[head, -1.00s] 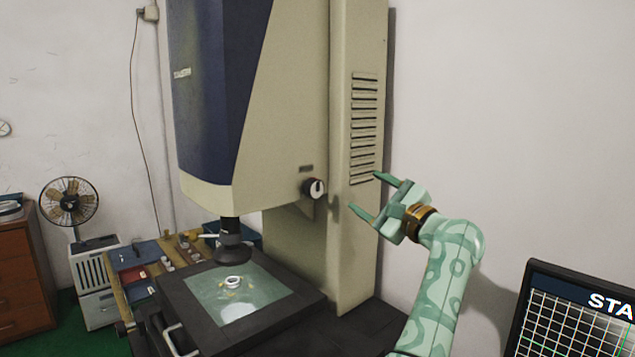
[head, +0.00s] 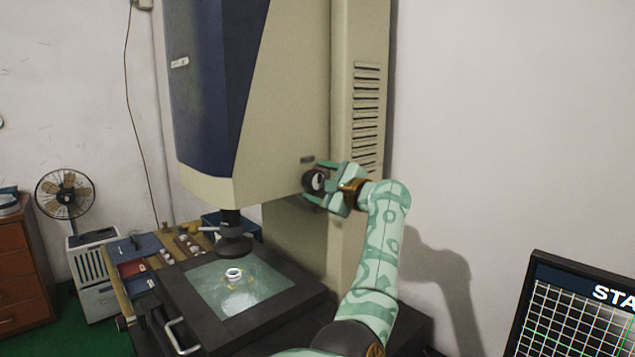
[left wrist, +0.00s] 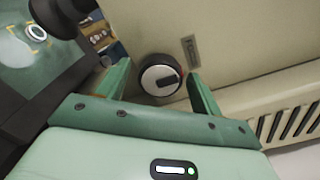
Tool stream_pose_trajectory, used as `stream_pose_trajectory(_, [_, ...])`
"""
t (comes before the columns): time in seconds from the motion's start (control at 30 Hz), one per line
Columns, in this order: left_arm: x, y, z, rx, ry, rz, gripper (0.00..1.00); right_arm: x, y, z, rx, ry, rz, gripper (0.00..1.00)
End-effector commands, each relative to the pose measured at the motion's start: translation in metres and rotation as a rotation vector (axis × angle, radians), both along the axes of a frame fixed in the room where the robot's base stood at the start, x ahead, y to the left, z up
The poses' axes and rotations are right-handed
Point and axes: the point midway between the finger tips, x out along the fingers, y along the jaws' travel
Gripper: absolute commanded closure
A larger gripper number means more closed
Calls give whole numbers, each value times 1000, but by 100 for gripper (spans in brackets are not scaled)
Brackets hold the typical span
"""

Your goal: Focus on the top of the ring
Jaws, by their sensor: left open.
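A small white ring (head: 233,273) lies on the lit glass stage (head: 205,285) under the dark lens (head: 234,246) of a tall measuring machine. The ring also shows at the upper left of the left wrist view (left wrist: 37,33), with yellow marks around it. A round black knob with a pale face (left wrist: 160,75) sits on the machine's cream side. My left gripper (head: 315,181) is at this knob, its green fingers open on either side of it. In the left wrist view the knob lies between the two fingertips (left wrist: 158,78), with gaps visible beside it.
A dark screen with a white grid (head: 575,315) stands at the lower right. A vented column (head: 366,120) rises behind my gripper. A bench with small parts (head: 150,270) and a fan (head: 65,193) are at the left. The wall at the right is bare.

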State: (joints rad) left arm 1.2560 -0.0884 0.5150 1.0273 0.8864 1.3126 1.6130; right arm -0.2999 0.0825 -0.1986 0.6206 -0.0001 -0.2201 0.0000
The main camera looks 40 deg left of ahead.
Motion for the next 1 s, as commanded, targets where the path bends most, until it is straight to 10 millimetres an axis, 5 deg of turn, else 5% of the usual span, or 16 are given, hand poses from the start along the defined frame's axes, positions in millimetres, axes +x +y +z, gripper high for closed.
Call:
stream_pose_trajectory(0.37, [1,9,0,-1,0,0,34,0,7,0,8,1,-2,34])
stream_pose_trajectory(0.57, [1,9,0,-1,0,0,78,0,5,0,6,1,-1,34])
stream_pose_trajectory(1.0, [1,8,0,4,76,0,78,0,1,2,1,-1,2,34])
